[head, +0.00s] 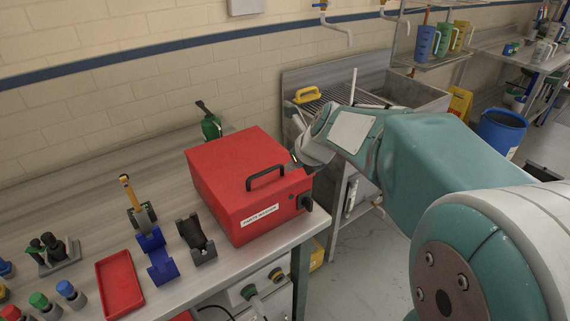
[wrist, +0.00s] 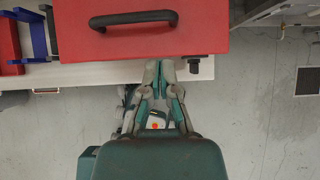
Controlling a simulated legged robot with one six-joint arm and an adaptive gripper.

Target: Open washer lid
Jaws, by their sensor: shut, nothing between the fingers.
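The washer is a red box (head: 230,185) on the steel bench, with a white label and a black knob (head: 305,202) on its front. Its lid looks closed, with a black handle (head: 265,176) on top. In the wrist view the red lid (wrist: 210,42) and the handle (wrist: 133,18) fill the top. My gripper (wrist: 158,64) is shut and empty, its fingertips at the lid's front edge, beside the knob (wrist: 194,65). I cannot tell whether they touch the lid.
Left of the washer stand a black holder (head: 196,238), a blue holder (head: 158,256), a red tray (head: 119,284) and several small bottles. A sink (head: 330,92) is at the back right. Open floor lies right of the bench.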

